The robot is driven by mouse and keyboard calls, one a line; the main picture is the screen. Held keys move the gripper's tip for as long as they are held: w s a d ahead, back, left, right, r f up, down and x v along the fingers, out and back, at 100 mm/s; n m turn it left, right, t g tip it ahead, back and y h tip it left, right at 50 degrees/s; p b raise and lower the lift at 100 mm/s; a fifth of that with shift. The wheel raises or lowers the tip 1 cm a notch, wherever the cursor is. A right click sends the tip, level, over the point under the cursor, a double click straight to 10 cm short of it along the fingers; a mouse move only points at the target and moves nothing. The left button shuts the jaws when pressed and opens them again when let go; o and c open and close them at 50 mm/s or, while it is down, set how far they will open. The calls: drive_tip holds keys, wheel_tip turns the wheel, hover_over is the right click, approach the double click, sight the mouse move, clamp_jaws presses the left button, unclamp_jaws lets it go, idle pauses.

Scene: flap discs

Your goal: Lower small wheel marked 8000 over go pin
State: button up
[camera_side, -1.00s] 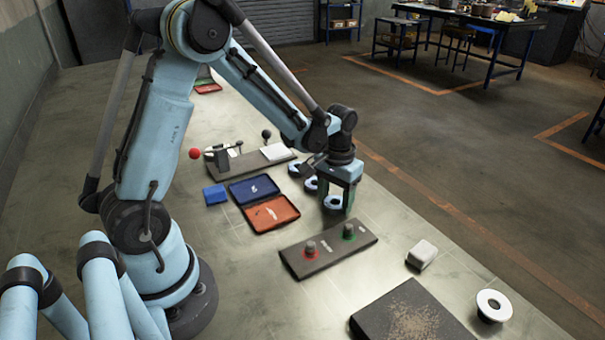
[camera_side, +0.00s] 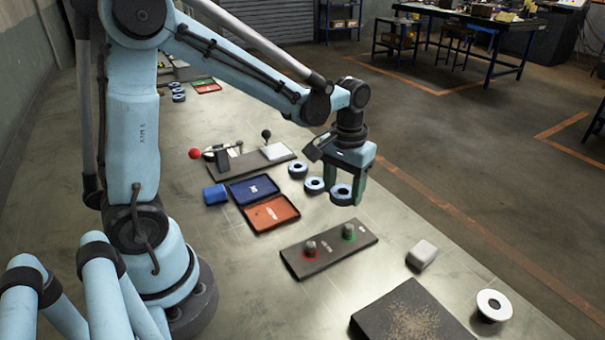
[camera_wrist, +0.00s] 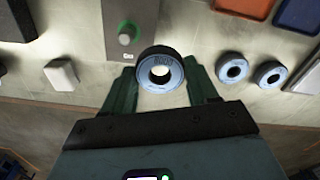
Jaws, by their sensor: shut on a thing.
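My gripper (camera_side: 345,192) is shut on a small blue-grey wheel (camera_side: 341,201) with a dark rim and a central hole. In the wrist view the wheel (camera_wrist: 160,56) sits between the green fingertips, and its top marking seems to read 8000. It is held above the table. The go pin (camera_side: 349,231) stands upright in a green ring at the right end of a dark block (camera_side: 328,257). In the wrist view the go pin (camera_wrist: 125,39) is left of and beyond the wheel. The second pin (camera_side: 310,248) stands in a red ring.
Two more wheels (camera_side: 314,184) (camera_side: 298,169) lie behind the gripper. A blue and orange open case (camera_side: 250,225) is left of the block. A white block (camera_side: 421,254), a dark gritty plate (camera_side: 365,322) and a larger white wheel (camera_side: 505,308) are in front and right.

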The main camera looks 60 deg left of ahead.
sight(349, 226)
drive_tip(key=s+d+r, duration=0.2)
drive_tip(key=d+r, duration=0.2)
drive_tip(key=d, duration=0.2)
drive_tip(key=shift+w+a+f, duration=0.1)
drive_tip(key=shift+a+f, duration=0.1)
drive_tip(key=shift+f, duration=0.7)
drive_tip(key=shift+a+f, duration=0.2)
drive_tip(key=shift+f, duration=0.75)
drive_tip(key=shift+w+a+f, duration=0.1)
drive_tip(key=shift+a+f, duration=0.1)
drive_tip(key=shift+f, duration=0.7)
drive_tip(key=shift+f, duration=0.9)
drive_tip(key=o, duration=1.2)
drive_tip(key=shift+o, duration=0.2)
